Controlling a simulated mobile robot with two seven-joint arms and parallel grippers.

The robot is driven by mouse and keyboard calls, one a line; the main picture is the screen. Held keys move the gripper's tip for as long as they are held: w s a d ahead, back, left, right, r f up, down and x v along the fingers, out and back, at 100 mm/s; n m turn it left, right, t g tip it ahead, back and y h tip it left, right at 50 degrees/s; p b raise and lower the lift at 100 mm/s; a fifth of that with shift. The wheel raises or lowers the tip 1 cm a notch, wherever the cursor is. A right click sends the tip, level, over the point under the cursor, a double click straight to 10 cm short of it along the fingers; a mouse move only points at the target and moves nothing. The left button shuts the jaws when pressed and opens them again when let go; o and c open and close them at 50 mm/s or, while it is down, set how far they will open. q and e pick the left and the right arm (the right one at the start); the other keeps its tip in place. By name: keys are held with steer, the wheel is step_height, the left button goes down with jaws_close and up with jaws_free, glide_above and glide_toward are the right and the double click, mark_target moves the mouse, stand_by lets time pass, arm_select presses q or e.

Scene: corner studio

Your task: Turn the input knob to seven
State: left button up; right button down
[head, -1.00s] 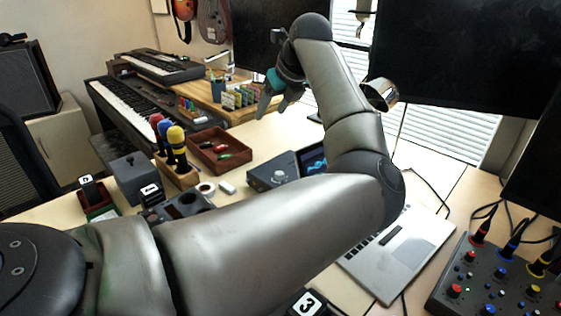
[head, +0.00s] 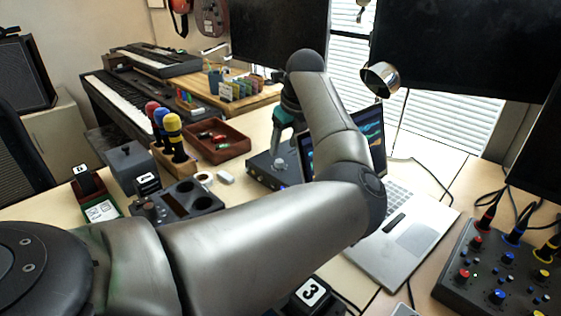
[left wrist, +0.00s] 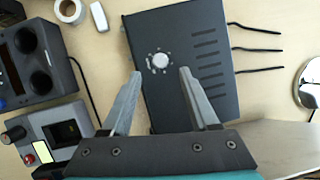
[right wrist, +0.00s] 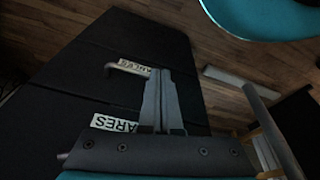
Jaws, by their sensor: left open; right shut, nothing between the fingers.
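A dark box (head: 262,173) stands on the desk left of the laptop. It carries a pale round knob (head: 281,164) on its face. In the left wrist view the same box (left wrist: 200,22) lies below the camera, and the knob (left wrist: 160,60) is ringed by small marks too small to read. My left gripper (head: 282,147) is just above the knob. In the left wrist view its open fingers (left wrist: 161,73) lie either side of the knob, and I see no contact. My right gripper (right wrist: 160,75) is shut and empty, away from the desk over black cases.
A laptop (head: 416,240) stands right of the box. A red-brown tray (head: 222,150), a white tape roll (left wrist: 69,10) and a device with dark round wells (left wrist: 35,55) lie left. A mixer (head: 490,275) with cables is at the right.

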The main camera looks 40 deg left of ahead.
mark_target(279, 161)
arm_select(q)
steer(key=b+x, duration=0.1)
steer(key=x, duration=0.3)
steer(key=shift+b+x, duration=0.35)
steer(key=shift+x, duration=0.6)
arm_select(e)
steer(key=shift+t, duration=0.3)
steer(key=shift+w+a+r, duration=0.1)
steer(key=shift+w+r, duration=0.2)
steer(key=shift+r, duration=0.35)
steer(key=shift+w+d+r, duration=0.1)
steer(key=shift+w+r, duration=0.15)
steer(key=shift+r, duration=0.45)
steer(key=shift+w+a+r, duration=0.1)
steer(key=shift+w+r, duration=0.2)
steer(key=shift+r, duration=0.35)
arm_select(q)
jaws_close()
